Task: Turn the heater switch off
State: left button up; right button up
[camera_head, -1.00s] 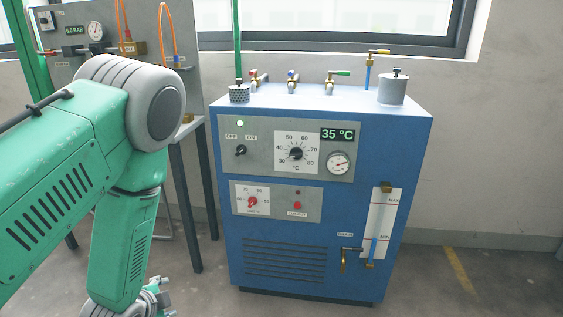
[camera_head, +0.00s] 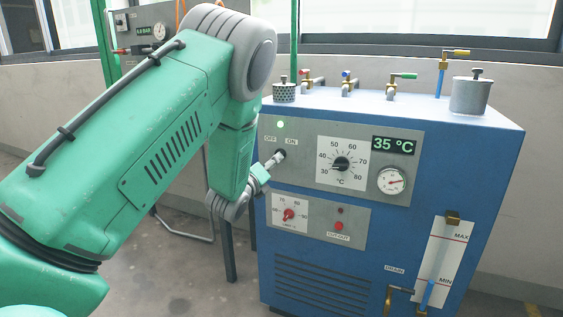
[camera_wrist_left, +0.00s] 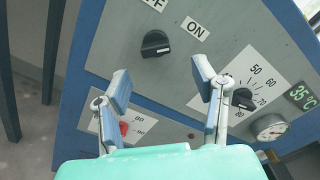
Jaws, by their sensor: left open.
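The heater switch is a black knob (camera_head: 280,155) on the grey panel of the blue cabinet, under the OFF and ON labels. A green lamp (camera_head: 281,125) above it is lit. In the left wrist view the knob (camera_wrist_left: 155,44) lies beyond the fingertips, roughly in line with the gap between them. My left gripper (camera_wrist_left: 162,82) is open and empty, with its fingers spread. In the head view the left gripper (camera_head: 267,166) is close to the knob, at its lower left; contact cannot be told there. My right gripper is not in view.
Right of the switch are a temperature dial (camera_head: 341,164), a 35 °C display (camera_head: 394,145) and a gauge (camera_head: 391,181). Below are a red knob (camera_head: 289,215) and a red cut-out button (camera_head: 339,226). Taps (camera_head: 347,86) stand on top of the blue cabinet (camera_head: 480,150).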

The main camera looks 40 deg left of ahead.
pick_arm(q)
jog(key=x, duration=0.2)
jog(key=b+x, duration=0.1)
jog(key=x, duration=0.3)
jog(key=shift+w+a+f, duration=0.25)
jog(key=shift+a, duration=0.2)
jog(key=shift+d+r, duration=0.15)
jog(key=shift+d, duration=0.05)
jog(key=shift+a, duration=0.1)
jog(key=c, duration=1.1)
